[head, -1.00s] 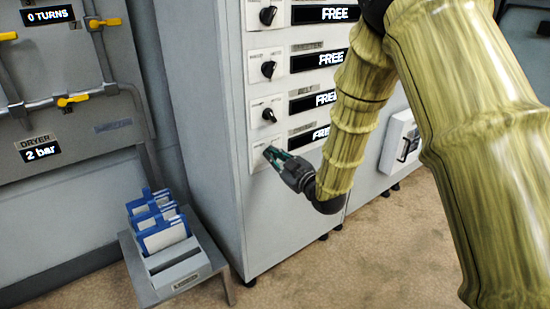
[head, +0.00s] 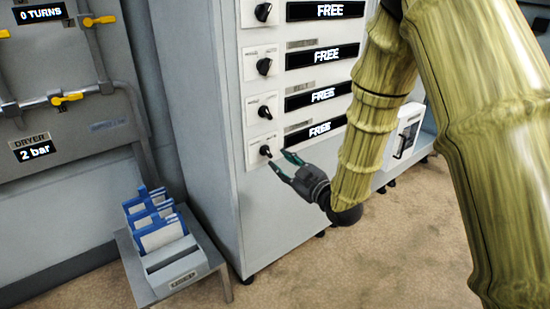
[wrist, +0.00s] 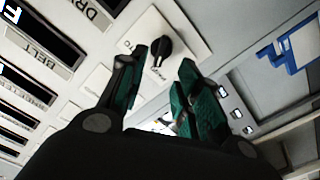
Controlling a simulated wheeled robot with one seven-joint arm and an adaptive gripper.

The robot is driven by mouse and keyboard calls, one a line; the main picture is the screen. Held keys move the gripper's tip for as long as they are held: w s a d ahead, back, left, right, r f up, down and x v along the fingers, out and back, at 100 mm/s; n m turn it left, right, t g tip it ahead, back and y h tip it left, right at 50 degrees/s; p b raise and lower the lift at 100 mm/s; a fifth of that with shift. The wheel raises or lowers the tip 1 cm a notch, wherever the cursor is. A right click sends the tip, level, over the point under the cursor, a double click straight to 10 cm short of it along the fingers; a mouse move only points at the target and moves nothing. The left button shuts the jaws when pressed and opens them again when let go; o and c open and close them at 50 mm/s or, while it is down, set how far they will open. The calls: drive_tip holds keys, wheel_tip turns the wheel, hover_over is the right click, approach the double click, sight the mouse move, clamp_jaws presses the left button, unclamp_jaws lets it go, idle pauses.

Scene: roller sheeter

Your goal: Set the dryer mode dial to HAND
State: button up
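The dryer mode dial (head: 265,151) is the lowest black knob on the grey cabinet in the head view. It also shows in the wrist view (wrist: 160,52), on a white plate near a label starting "DR". The display (head: 314,131) beside it reads FREE. I cannot tell surely which marking the knob points to. My gripper (head: 281,161) is open and empty, just in front of and to the right of the knob. In the wrist view, the knob appears between the fingertips (wrist: 164,62) but beyond them, apparently untouched.
Similar knobs (head: 264,66) and FREE displays (head: 322,54) stand above. A grey stand (head: 186,277) with blue-framed cards (head: 158,230) is at lower left. Pipes with yellow valves (head: 66,98) and a "2 bar" dryer display (head: 36,152) are on the left. Carpet is clear in front.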

drive_tip(key=v, duration=0.5)
drive_tip(key=shift+s+d, duration=0.25)
drive_tip(key=shift+s, duration=0.1)
drive_tip(key=s+d+f+m+g+h, duration=0.2)
drive_tip(key=s+d+f+m, duration=0.15)
drive_tip(key=f, duration=0.65)
drive_tip(key=s+d+f+m+g+h, duration=0.25)
drive_tip(key=s+f, duration=0.25)
drive_tip(key=f, duration=0.4)
drive_tip(key=s+d+f+m+g+h, duration=0.25)
drive_tip(key=s+f, duration=0.25)
drive_tip(key=f, duration=0.5)
drive_tip(key=s+d+f+m+g+h, duration=0.1)
drive_tip(key=s+d+f+m+g, duration=0.15)
drive_tip(key=s+f, duration=0.45)
drive_tip(key=s+d+f+m+g+h, duration=0.1)
drive_tip(key=s+d+f+g, duration=0.15)
drive_tip(key=s, duration=0.95)
drive_tip(key=s+d+f+m+g+h, duration=0.1)
drive_tip(key=s+d+f+m+g, duration=0.15)
drive_tip(key=s+f, duration=0.45)
wheel_tip(320, 180, up, 26)
drive_tip(key=s+p, duration=0.2)
drive_tip(key=p, duration=2.2)
drive_tip(key=shift+a+n+h, duration=0.25)
drive_tip(key=shift+n+h, duration=0.05)
drive_tip(key=shift+n, duration=0.05)
